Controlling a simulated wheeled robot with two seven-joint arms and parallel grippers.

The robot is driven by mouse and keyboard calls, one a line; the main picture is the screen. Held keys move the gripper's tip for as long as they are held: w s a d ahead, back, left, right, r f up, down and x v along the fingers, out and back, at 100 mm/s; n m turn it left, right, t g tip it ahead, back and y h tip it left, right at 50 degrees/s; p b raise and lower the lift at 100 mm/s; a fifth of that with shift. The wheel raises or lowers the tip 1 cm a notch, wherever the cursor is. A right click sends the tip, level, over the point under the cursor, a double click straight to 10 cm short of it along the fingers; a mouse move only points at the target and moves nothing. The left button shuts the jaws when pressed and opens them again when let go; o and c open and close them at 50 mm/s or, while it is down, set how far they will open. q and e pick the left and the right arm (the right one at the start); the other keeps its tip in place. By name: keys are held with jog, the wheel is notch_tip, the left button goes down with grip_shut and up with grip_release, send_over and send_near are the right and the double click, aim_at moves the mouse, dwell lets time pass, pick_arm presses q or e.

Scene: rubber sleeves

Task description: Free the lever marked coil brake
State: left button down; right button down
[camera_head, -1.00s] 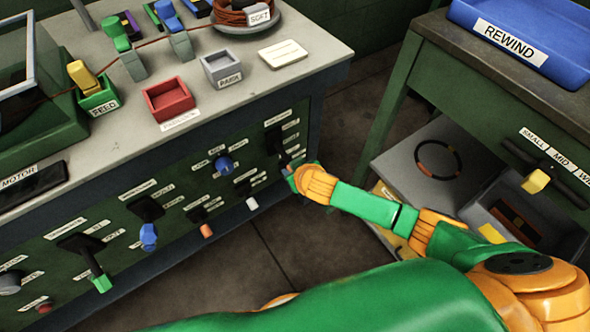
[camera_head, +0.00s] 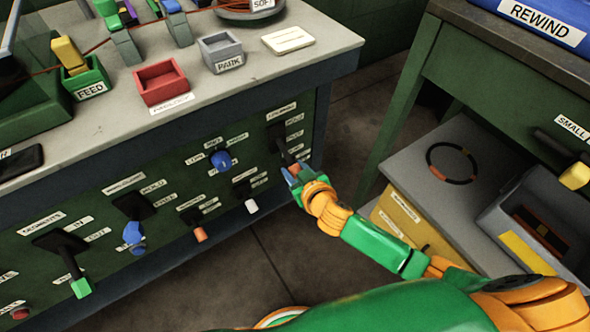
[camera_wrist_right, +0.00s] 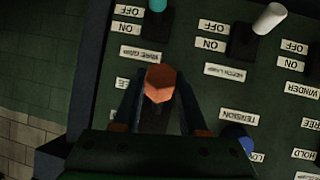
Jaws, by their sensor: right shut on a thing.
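A lever with an orange-red handle sits in a dark slot plate (camera_head: 277,138) at the upper right of the green front panel. The small label (camera_head: 281,111) above it is too blurred to read in the head view. My right gripper (camera_head: 293,176) is at the lower end of this lever. In the right wrist view, the orange handle (camera_wrist_right: 160,82) stands between the two dark fingers, and the gripper is shut on it. The lever's stem is largely hidden there by the handle and fingers. My left gripper is not in view.
Other controls sit on the panel: a blue knob (camera_head: 221,161), a white lever (camera_head: 251,205), an orange lever (camera_head: 200,234) and a green lever (camera_head: 82,287). In the wrist view, a teal knob (camera_wrist_right: 157,5) is close by. A side cabinet (camera_head: 405,165) stands to the right.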

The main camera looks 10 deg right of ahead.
jog(key=shift+r, duration=0.1)
jog(key=shift+c, duration=2.2)
grip_release()
jog(key=shift+w, duration=0.1)
jog(key=p+v, duration=0.2)
jog(key=v, duration=0.5)
